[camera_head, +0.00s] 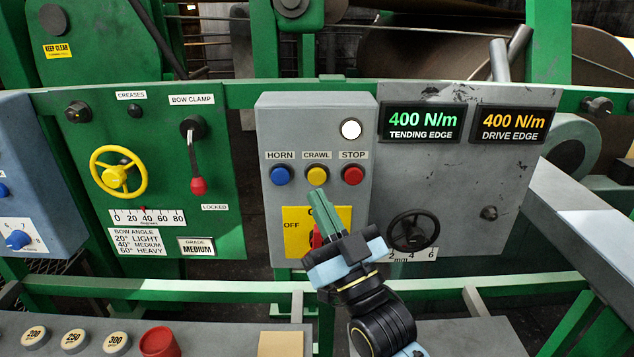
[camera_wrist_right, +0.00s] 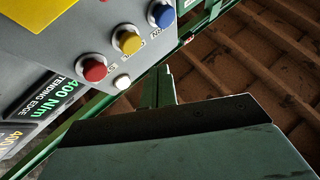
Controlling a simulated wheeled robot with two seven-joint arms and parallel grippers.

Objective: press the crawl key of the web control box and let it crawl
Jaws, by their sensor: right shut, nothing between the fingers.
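The grey web control box (camera_head: 268,115) has a blue HORN key (camera_head: 281,175), a yellow CRAWL key (camera_head: 317,175) and a red STOP key (camera_head: 352,174) in a row. A white round lamp (camera_head: 351,130) sits above them. My right gripper (camera_head: 317,197) is shut and empty, its tips just below the crawl key in the head view. The crawl key (camera_wrist_right: 127,40) also shows in the right wrist view, with the finger tips (camera_wrist_right: 158,72) to its lower right and apart in the picture. I cannot tell the remaining depth. My left gripper is not in view.
Below the keys, a yellow plate (camera_head: 293,224) with a red switch (camera_head: 317,237) is partly hidden by my gripper. Right stands a panel with two 400 N/m displays (camera_head: 420,122) and a black handwheel (camera_head: 413,230). Left is a green panel with a yellow handwheel (camera_head: 118,173) and red-knobbed lever (camera_head: 197,185).

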